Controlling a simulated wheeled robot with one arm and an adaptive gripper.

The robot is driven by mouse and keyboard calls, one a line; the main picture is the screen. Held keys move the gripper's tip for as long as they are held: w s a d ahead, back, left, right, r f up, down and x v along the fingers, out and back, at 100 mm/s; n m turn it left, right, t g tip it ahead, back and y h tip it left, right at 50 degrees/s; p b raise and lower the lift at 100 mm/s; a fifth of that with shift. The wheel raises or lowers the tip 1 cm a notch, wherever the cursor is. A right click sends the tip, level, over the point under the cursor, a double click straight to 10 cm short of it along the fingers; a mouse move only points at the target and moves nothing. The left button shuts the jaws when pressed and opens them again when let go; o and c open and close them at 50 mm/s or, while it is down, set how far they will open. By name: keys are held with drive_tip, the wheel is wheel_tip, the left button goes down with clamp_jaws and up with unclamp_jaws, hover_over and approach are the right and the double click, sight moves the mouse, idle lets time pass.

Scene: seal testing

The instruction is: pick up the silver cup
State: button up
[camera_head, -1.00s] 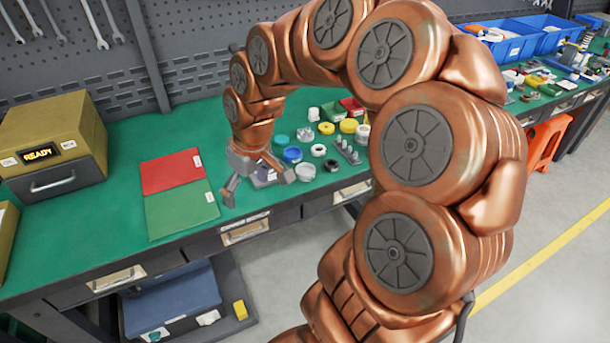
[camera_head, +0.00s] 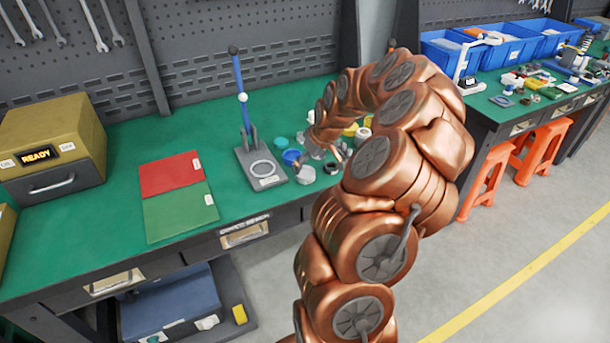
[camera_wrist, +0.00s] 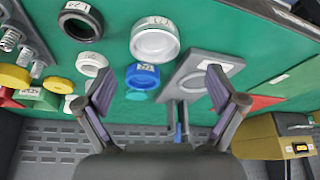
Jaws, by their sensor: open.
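The silver cup (camera_wrist: 155,41), a pale grey round cup with a label on its rim, lies on the green bench top in the wrist view. In the head view it shows near the bench's front edge (camera_head: 306,174), just right of the grey stand base. My gripper (camera_wrist: 160,83) is open and empty. Its two fingers are spread apart in the wrist view, with the blue cup (camera_wrist: 142,76) showing between them and the silver cup beyond the fingertips. In the head view my gripper (camera_head: 318,152) is over the group of small parts, partly hidden by my arm.
A grey stand (camera_head: 263,168) with a blue post is left of the silver cup. A black ring (camera_wrist: 80,22) and a white ring (camera_wrist: 92,63) lie close by. A red pad (camera_head: 171,174), green pad (camera_head: 180,212) and yellow READY box (camera_head: 52,150) are farther left.

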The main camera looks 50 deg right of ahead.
sight(304, 174)
drive_tip(key=shift+d+p+x, duration=0.25)
drive_tip(key=shift+p+x, duration=0.45)
drive_tip(key=shift+x, duration=0.55)
drive_tip(key=shift+s+p+x, duration=0.2)
drive_tip(key=shift+p+x, duration=0.2)
drive_tip(key=shift+x, duration=1.1)
drive_tip(key=shift+d, duration=0.15)
drive_tip(key=shift+c, duration=0.4)
drive_tip(key=c, duration=1.2)
